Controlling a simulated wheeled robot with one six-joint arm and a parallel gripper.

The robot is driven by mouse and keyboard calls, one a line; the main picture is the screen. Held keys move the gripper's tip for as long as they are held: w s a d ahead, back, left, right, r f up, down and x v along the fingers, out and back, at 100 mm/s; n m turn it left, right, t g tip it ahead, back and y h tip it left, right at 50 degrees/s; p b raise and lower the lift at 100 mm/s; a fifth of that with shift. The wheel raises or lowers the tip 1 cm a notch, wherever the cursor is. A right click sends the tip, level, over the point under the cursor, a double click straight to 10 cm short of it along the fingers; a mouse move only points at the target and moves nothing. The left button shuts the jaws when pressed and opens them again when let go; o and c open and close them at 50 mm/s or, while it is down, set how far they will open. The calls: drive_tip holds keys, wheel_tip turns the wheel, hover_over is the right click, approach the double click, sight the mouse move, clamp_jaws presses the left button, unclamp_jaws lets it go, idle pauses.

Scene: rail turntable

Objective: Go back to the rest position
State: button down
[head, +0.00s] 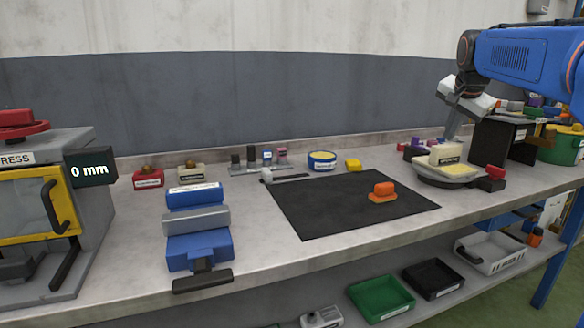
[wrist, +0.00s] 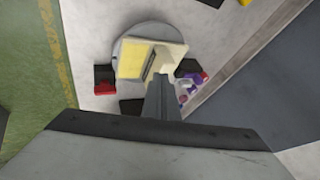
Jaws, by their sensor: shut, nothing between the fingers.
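My gripper (head: 451,131) is at the right of the head view, at the end of my blue arm, pointing down above the turntable. Its fingers are together with nothing between them. In the wrist view the shut gripper (wrist: 159,82) points at a cream block on the round grey turntable (wrist: 122,47). The turntable (head: 448,182) also shows in the head view, with the cream block (head: 446,157) on it behind a paler yellow part. Whether the fingertips touch the block cannot be told.
A black mat (head: 330,207) with an orange part (head: 383,190) lies mid-bench. A blue vise (head: 198,238) and a press (head: 45,215) stand left. A red-topped black clamp (head: 492,177) sits beside the turntable. A dark box (head: 492,142) stands close behind it. The bench between vise and mat is clear.

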drive_tip(key=s+a+f+n, duration=0.4)
drive_tip(key=s+f, duration=0.6)
drive_tip(key=s, duration=0.3)
drive_tip(key=s+a+f+n+g+y, duration=0.1)
drive_tip(key=s+a+f+n, duration=0.3)
drive_tip(key=s+f, duration=0.6)
drive_tip(key=s+a+f+n+g+y, duration=0.1)
drive_tip(key=s+a+f+n, duration=0.3)
drive_tip(key=s, duration=1.2)
drive_tip(key=a+f, duration=0.3)
drive_tip(key=f, duration=0.3)
drive_tip(key=shift+a+f, duration=0.15)
